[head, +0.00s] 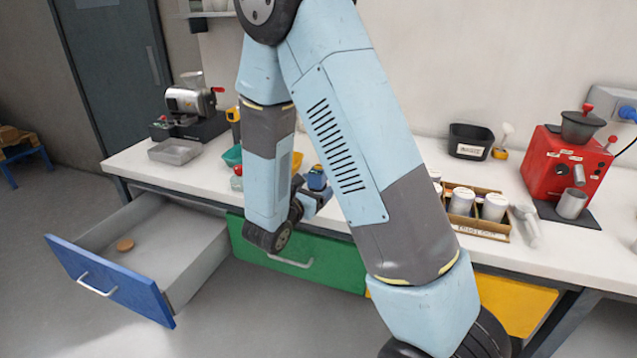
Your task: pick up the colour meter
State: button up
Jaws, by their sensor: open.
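My gripper (317,183) shows small at the end of my folded arm, over the front edge of the white worktop, above the green drawer. It is open; its fingertips are hard to make out. A small dark and yellow upright device (234,116) stands at the back of the worktop, left of my arm, and may be the colour meter; I cannot tell for sure. My gripper is apart from it, to its right and nearer the front. My arm hides part of the worktop's middle.
A roaster-like machine (190,101) and metal tray (175,151) stand left. A wooden box of jars (483,226), black bin (470,142) and red grinder (567,165) stand right.

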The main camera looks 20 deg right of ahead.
aim_at(314, 179)
jog(key=w+a+f+n+t+y, duration=0.1)
jog(key=a+f+n+t+y, duration=0.1)
jog(key=a+f+n, duration=0.1)
jog(key=x, duration=0.8)
jog(key=shift+w+r, duration=0.1)
jog(key=shift+w, duration=0.2)
jog(key=shift+w+d+r, duration=0.25)
jog(key=shift+w+d, duration=0.1)
jog(key=shift+w, duration=0.2)
jog(key=x, duration=0.4)
jog(key=shift+r, duration=0.25)
jog(key=shift+c, duration=0.4)
jog(key=c, duration=1.4)
jog(key=shift+r, duration=0.1)
